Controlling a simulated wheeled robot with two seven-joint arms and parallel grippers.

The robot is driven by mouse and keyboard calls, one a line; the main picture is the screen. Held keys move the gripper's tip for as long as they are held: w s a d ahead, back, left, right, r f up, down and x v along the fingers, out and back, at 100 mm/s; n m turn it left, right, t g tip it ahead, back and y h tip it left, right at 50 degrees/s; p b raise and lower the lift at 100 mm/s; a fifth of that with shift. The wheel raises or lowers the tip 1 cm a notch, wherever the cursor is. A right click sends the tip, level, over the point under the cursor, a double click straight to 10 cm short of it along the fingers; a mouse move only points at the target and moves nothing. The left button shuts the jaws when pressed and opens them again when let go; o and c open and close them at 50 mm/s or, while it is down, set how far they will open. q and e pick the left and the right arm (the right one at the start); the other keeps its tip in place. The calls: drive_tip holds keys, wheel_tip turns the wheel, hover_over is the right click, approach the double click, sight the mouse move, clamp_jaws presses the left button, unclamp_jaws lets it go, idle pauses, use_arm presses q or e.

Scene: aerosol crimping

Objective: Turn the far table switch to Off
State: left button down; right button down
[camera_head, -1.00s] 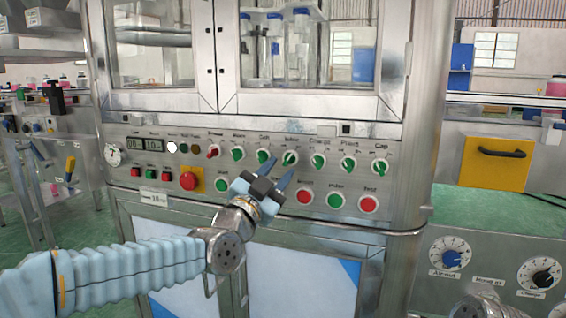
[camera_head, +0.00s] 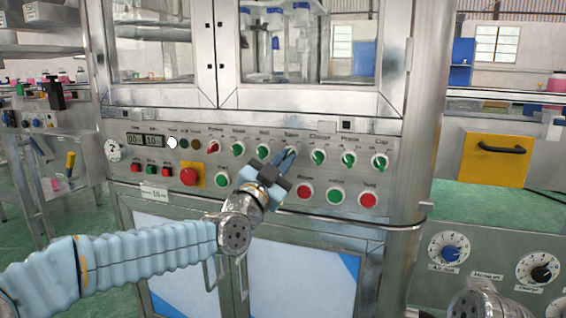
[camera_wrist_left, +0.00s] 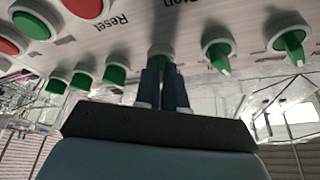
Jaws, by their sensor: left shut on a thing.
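The table switch (camera_head: 286,154) is a green-handled rotary knob on a white round base, in the row of knobs on the steel machine's control panel. Its label above appears to read "Table". My left gripper (camera_head: 287,157) reaches up to it from the lower left, its blue-grey fingers shut on the knob. In the left wrist view, the two dark fingers (camera_wrist_left: 163,88) stand on either side of a green knob (camera_wrist_left: 160,52), which they partly hide. The exact angle of the knob's handle is covered by the fingers. My right gripper is not visible.
Similar green knobs (camera_head: 319,157) sit close on both sides, with a red one (camera_head: 212,145) at the left. Below are push buttons (camera_head: 305,190) and a red emergency stop (camera_head: 189,177). A steel unit with blue and black dials (camera_head: 449,253) stands at lower right.

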use_arm(q)
drive_tip(key=shift+s+d+n+t+y+b, duration=0.15)
drive_tip(key=shift+n+t+y+b, duration=0.85)
drive_tip(key=shift+n, duration=1.85)
drive_tip(key=shift+w+d+n+y+b, duration=0.1)
drive_tip(key=shift+n+y+b, duration=0.4)
drive_tip(key=shift+n+y, duration=1.85)
drive_tip(key=shift+s+d+n+t+y+b, duration=0.15)
drive_tip(key=shift+n+t+y+b, duration=0.5)
drive_tip(key=shift+n, duration=2.75)
drive_tip(key=shift+n+g+y, duration=0.25)
drive_tip(key=shift+n+y, duration=0.05)
drive_tip(key=c, duration=1.2)
unclamp_jaws()
